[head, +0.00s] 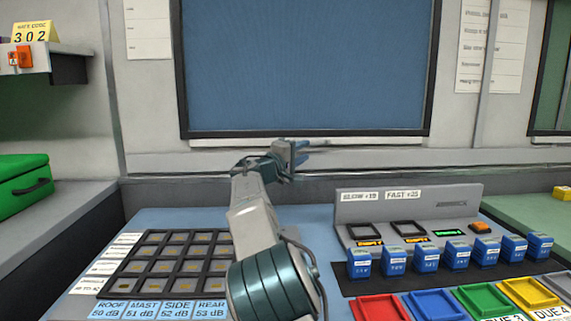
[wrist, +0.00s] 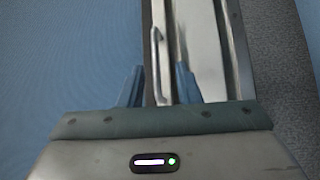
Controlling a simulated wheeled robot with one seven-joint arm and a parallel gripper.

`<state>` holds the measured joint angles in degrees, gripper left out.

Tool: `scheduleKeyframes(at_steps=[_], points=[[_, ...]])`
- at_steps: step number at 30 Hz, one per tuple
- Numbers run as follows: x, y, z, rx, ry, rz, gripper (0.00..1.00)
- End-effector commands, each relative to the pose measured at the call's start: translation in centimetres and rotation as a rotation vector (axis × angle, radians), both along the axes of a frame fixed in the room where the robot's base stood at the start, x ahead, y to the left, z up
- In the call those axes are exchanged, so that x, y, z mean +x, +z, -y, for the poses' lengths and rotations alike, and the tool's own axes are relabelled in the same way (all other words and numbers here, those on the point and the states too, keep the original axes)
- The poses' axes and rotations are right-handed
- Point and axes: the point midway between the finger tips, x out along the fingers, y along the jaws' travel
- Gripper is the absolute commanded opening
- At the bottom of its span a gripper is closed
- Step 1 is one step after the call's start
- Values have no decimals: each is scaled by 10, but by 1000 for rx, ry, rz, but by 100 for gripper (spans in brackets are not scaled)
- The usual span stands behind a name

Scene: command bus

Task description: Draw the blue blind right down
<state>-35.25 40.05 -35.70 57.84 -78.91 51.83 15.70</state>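The blue blind (head: 310,65) covers the window within its dark frame (head: 183,90), reaching down to about the frame's bottom edge in the head view. A thin pale strip (head: 390,141) runs just below the frame. My gripper (head: 300,149) is at the lower edge of the window, left of the strip's right half. In the wrist view the blind (wrist: 60,60) fills the left side. My gripper (wrist: 158,85) has its two blue fingers apart, with a dark edge and a thin pale bar (wrist: 157,60) showing between them. I cannot tell whether they touch anything.
Below me is a blue desk with a black grid tray (head: 170,265), a grey console (head: 410,207), several blue blocks (head: 427,258) and coloured trays (head: 435,305). A green case (head: 25,188) stands left. Wall papers flank the window.

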Motion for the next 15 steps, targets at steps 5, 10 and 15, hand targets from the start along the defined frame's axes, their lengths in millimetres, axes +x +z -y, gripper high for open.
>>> scheduleKeyframes(at_steps=[5,10,15], points=[[-25,-5,-28,1,4,-1,30],[-44,-8,-46,2,2,-1,30],[-53,-10,-55,1,1,0,30]])
